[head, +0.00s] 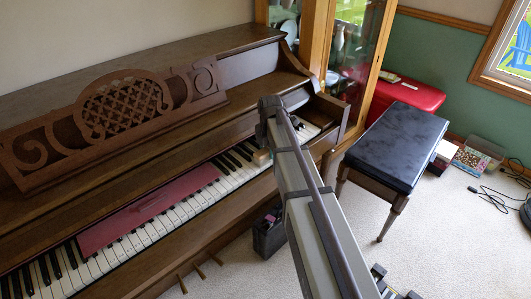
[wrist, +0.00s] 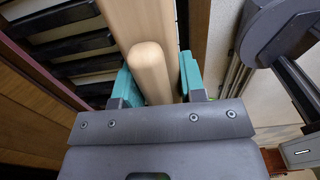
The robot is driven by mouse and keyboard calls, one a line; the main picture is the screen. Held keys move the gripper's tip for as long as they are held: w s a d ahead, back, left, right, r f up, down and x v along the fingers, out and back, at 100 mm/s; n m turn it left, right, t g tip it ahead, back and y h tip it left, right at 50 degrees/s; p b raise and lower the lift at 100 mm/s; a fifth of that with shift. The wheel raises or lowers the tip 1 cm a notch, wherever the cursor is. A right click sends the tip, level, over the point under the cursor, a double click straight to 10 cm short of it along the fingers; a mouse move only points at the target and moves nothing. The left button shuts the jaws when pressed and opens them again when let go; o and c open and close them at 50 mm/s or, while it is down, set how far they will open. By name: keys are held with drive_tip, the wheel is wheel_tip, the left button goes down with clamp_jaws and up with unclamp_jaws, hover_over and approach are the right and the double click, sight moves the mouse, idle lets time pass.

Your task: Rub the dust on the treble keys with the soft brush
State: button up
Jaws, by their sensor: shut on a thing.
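The treble keys (head: 308,130) lie at the right end of the piano keyboard in the head view, partly hidden behind my arm. My gripper (wrist: 157,78) shows in the wrist view, its teal pads closed on both sides of a pale wooden handle, which I take as the soft brush (wrist: 150,65). A small tan piece of the brush (head: 261,157) shows over the keys, just left of my arm in the head view. The bristles are hidden, and I cannot tell if they touch the keys. I cannot make out the dust.
A long red strip (head: 150,208) lies along the back of the keys at the middle. The carved music desk (head: 120,105) rises behind. A black bench (head: 397,142) stands to the right, with a red case (head: 405,97) behind it. A dark box (head: 268,238) stands below the keyboard.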

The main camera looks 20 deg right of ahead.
sight(232, 181)
drive_tip(key=shift+w+d, duration=0.3)
drive_tip(key=shift+d, duration=0.45)
drive_tip(key=shift+w+d, duration=0.25)
drive_tip(key=shift+d, duration=0.45)
drive_tip(key=shift+s+a+f, duration=0.1)
drive_tip(key=shift+s+a, duration=0.2)
drive_tip(key=shift+a, duration=0.3)
drive_tip(key=shift+s+a+f, duration=0.1)
drive_tip(key=shift+s+a, duration=0.2)
drive_tip(key=shift+a, duration=0.3)
drive_tip(key=shift+s+a+r, duration=0.1)
drive_tip(key=shift+s+a, duration=0.35)
drive_tip(key=shift+a, duration=0.7)
drive_tip(key=shift+s+a+r, duration=0.1)
drive_tip(key=shift+s+a, duration=0.3)
drive_tip(key=shift+a, duration=0.8)
drive_tip(key=shift+s+a, duration=0.45)
drive_tip(key=shift+a, duration=0.7)
drive_tip(key=shift+s+a+f, duration=0.1)
drive_tip(key=shift+s+a, duration=0.55)
drive_tip(key=shift+a, duration=0.85)
drive_tip(key=shift+s+a, duration=0.65)
drive_tip(key=shift+a, duration=0.85)
drive_tip(key=shift+s+a+f, duration=0.1)
drive_tip(key=shift+s+a, duration=0.55)
drive_tip(key=shift+a, duration=0.85)
